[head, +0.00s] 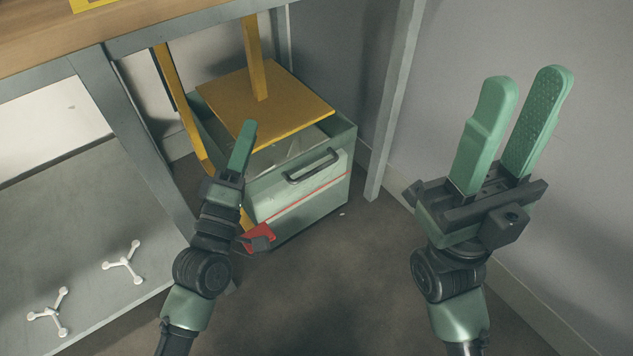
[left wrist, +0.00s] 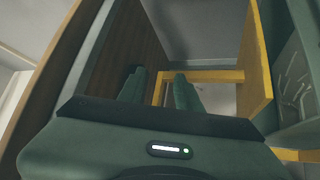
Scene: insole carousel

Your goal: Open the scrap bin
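The scrap bin (head: 331,181) is a green box on the floor under the bench, with a dark handle (head: 313,166) and a red stripe on its front. A yellow panel (head: 230,98) lies over much of its top; pale scraps show through the gap at the front. A red pedal-like piece (head: 257,233) is at its lower left. My left gripper (head: 246,128) is in front of the bin's left side in the head view; its two fingers stand apart and empty in the left wrist view (left wrist: 159,75). Contact cannot be told. My right gripper (head: 526,82) is open and empty, right of the bin.
A wooden-topped bench (head: 35,35) with grey legs stands above and left of the bin. A bench leg (head: 391,105) stands right of the bin. White three-armed pieces (head: 123,263) lie on the grey lower shelf (head: 75,190). The floor (head: 350,275) in front is clear.

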